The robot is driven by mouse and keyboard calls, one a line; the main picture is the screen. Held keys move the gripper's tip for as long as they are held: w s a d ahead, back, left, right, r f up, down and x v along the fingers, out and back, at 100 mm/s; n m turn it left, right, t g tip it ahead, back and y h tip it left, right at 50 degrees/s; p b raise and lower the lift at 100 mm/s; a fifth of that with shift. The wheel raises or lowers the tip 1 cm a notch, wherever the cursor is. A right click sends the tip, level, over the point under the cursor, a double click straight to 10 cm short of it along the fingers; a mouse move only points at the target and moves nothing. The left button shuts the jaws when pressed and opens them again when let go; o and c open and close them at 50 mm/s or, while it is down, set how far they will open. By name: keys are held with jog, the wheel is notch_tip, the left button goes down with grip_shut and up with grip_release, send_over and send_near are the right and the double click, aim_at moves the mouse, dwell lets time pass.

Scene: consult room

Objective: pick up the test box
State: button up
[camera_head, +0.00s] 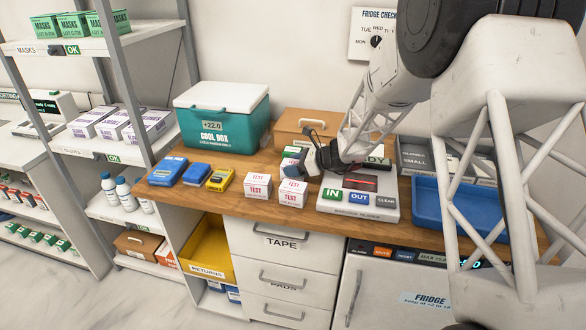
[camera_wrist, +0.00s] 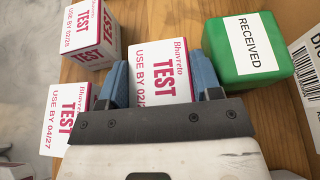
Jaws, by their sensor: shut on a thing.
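Several white test boxes with red lettering are on the wooden counter. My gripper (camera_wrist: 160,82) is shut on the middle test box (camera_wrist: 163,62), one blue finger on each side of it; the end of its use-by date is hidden. I cannot tell whether this box is clear of the counter. Another test box (camera_wrist: 88,40), marked 02/28, stands at upper left in the wrist view. A third (camera_wrist: 62,112), marked 04/27, is at lower left. In the head view, two free test boxes (camera_head: 257,186) (camera_head: 292,193) stand left of and in front of my gripper (camera_head: 300,165).
A green box labelled RECEIVED (camera_wrist: 245,62) is close to the right finger. A scanner with IN, OUT and CLEAR buttons (camera_head: 358,203) stands right of my gripper. Blue and yellow packs (camera_head: 219,180) lie left. A cool box (camera_head: 222,118) and a blue tray (camera_head: 455,208) are also on the counter.

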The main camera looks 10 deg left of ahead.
notch_tip(320, 180, up, 9)
jog(key=shift+r, duration=0.15)
dwell(0.4)
jog(key=shift+d, duration=0.1)
dwell(0.4)
jog(key=shift+d+r, duration=0.2)
jog(key=shift+d, duration=0.35)
jog(key=d+f+v, duration=0.1)
jog(key=f+v, duration=0.1)
jog(key=v, duration=1.9)
jog(key=shift+d+f, duration=0.2)
jog(key=shift+f, duration=0.1)
jog(key=shift+s, duration=0.1)
jog(key=shift+f, duration=0.15)
jog(key=shift+f, duration=3.85)
